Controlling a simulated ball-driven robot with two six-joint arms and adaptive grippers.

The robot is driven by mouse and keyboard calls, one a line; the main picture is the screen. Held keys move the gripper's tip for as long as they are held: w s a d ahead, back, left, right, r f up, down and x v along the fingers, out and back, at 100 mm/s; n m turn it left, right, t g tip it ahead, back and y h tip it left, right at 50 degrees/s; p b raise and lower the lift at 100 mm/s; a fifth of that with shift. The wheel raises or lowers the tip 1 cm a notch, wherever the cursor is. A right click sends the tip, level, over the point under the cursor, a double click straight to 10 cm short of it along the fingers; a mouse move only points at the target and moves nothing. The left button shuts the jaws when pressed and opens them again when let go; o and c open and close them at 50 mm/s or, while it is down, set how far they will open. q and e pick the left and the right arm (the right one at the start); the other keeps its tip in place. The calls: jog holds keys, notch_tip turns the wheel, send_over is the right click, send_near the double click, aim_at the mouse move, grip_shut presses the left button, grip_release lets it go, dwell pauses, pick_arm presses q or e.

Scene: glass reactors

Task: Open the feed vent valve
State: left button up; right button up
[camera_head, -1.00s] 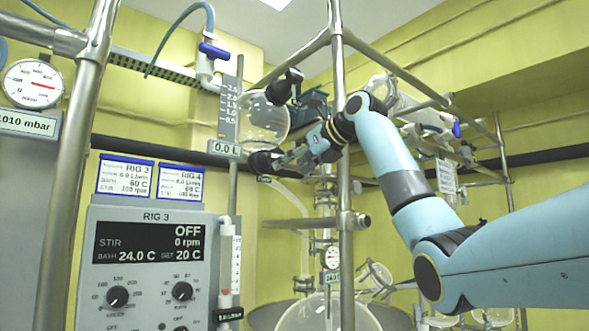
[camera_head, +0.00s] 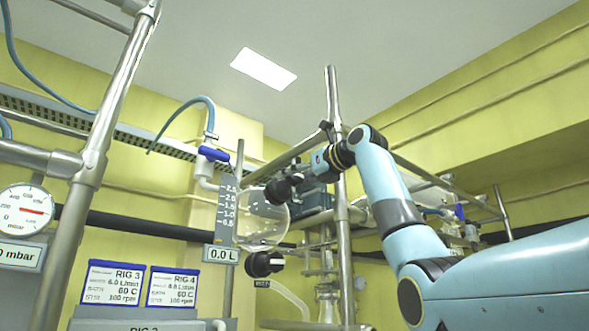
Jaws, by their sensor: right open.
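A round glass feed vessel (camera_head: 262,222) hangs beside a scale plate (camera_head: 227,215) and a 0.0 L readout (camera_head: 221,254). A black knob (camera_head: 277,191) sits at its top, seemingly the feed vent valve. A second black knob (camera_head: 263,264) with a small, unreadable tag is below the vessel. My right gripper (camera_head: 301,177) reaches in from the right, close to the upper knob. It is open; its fingers are small and partly lost against the dark parts, so I cannot tell whether they touch the knob. My left gripper is not in view.
A steel upright (camera_head: 337,240) and a sloping rail stand close around my right wrist. A blue-handled valve (camera_head: 213,154) with a blue hose is to the left. A pressure gauge (camera_head: 26,211) and RIG 3 and RIG 4 cards (camera_head: 112,284) are at the lower left.

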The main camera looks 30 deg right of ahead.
jog(key=shift+w, duration=0.6)
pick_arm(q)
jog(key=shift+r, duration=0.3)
pick_arm(e)
jog(key=shift+c, duration=0.2)
jog(key=c, duration=1.1)
jog(key=shift+c, duration=0.2)
jog(key=shift+s+n, duration=0.1)
jog(key=shift+n, duration=0.2)
